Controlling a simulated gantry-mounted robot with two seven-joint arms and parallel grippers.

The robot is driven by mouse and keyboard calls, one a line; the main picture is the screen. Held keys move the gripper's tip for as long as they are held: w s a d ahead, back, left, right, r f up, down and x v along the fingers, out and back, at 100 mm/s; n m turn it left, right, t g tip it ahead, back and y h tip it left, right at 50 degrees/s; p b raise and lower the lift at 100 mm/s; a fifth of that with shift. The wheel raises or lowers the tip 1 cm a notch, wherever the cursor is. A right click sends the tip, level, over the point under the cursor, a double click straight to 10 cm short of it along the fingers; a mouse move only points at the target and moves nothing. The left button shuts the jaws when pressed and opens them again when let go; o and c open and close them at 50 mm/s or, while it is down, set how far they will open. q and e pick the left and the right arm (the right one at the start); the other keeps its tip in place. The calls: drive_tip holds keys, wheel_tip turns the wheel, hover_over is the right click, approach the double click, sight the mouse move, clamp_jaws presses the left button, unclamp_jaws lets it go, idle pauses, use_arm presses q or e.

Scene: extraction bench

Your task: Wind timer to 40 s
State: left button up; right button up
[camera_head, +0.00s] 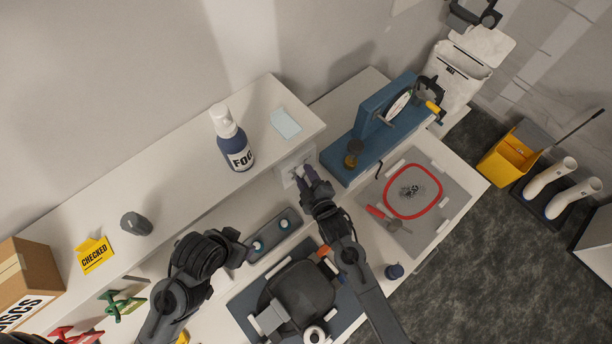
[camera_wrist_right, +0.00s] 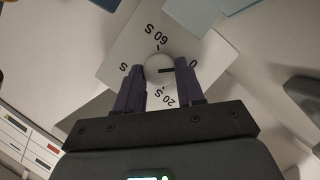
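The timer (camera_head: 289,168) is a pale square plate on the front of the raised shelf, partly hidden by my right gripper (camera_head: 304,174) in the head view. In the right wrist view its dial plate (camera_wrist_right: 146,46) shows "60 S" at the top, "20 S" at the bottom, a partly covered "0" at the right and a partly covered "S" mark at the left. The round white knob (camera_wrist_right: 152,66) has a dark pointer line aimed right, towards the 0. My right gripper (camera_wrist_right: 165,70) has its fingers apart on either side of the knob. My left gripper (camera_head: 238,243) hangs over the bench; its fingers are unclear.
A blue stand (camera_head: 367,142) is close on the right. A grey two-knob strip (camera_head: 272,237) and dark machine (camera_head: 300,290) lie below, between and under my arms.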

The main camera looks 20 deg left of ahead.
drive_tip(key=o, duration=1)
drive_tip(key=b+v, duration=0.1)
drive_tip(key=v, duration=1)
drive_tip(key=shift+w, duration=0.1)
